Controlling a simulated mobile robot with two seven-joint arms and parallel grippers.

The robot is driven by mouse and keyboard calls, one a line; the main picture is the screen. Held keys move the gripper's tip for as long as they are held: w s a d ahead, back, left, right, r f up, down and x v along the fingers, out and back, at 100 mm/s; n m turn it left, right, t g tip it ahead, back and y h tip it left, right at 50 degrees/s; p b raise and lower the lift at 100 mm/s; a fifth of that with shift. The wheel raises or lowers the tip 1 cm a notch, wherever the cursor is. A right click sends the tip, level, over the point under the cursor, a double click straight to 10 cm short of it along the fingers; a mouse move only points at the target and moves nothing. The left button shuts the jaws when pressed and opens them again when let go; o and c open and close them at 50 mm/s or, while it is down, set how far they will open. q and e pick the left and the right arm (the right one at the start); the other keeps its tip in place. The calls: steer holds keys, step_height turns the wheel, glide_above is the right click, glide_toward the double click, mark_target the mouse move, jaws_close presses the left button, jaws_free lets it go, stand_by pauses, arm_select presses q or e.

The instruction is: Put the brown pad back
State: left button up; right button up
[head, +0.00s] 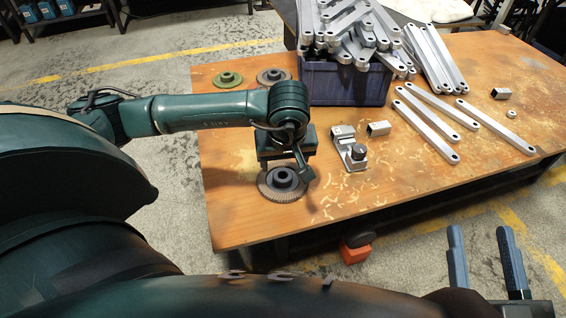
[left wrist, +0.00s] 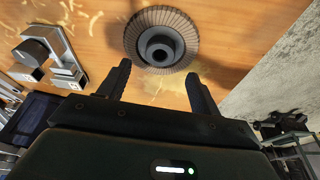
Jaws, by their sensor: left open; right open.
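A round brownish-grey pad with a pleated rim and dark hub (head: 283,186) lies flat on the wooden table near its front left edge. It also shows in the left wrist view (left wrist: 161,38), just beyond the fingertips. My left gripper (head: 285,168) is open and points down over this pad; its fingers (left wrist: 158,70) hold nothing. A green pad (head: 228,79) and a darker grey-brown pad (head: 273,76) lie side by side at the table's back left. My right gripper (head: 481,232) is open and empty, in front of the table at the lower right.
A blue crate (head: 345,84) heaped with galvanized brackets stands at the back. A metal clamp-like fixture (head: 349,150) and a small square tube (head: 378,128) lie right of the pad. Long bars (head: 440,108) lie at the right. An orange box (head: 354,253) shows below the front edge.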

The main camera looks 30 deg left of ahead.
arm_select(q)
steer(key=p+v, duration=0.1)
steer(key=v, duration=0.5)
steer(key=shift+r+p, duration=0.15)
steer(key=shift+p, duration=0.2)
arm_select(e)
steer(key=shift+s+d+f+g+h, duration=0.1)
steer(key=shift+f+g+h, duration=0.2)
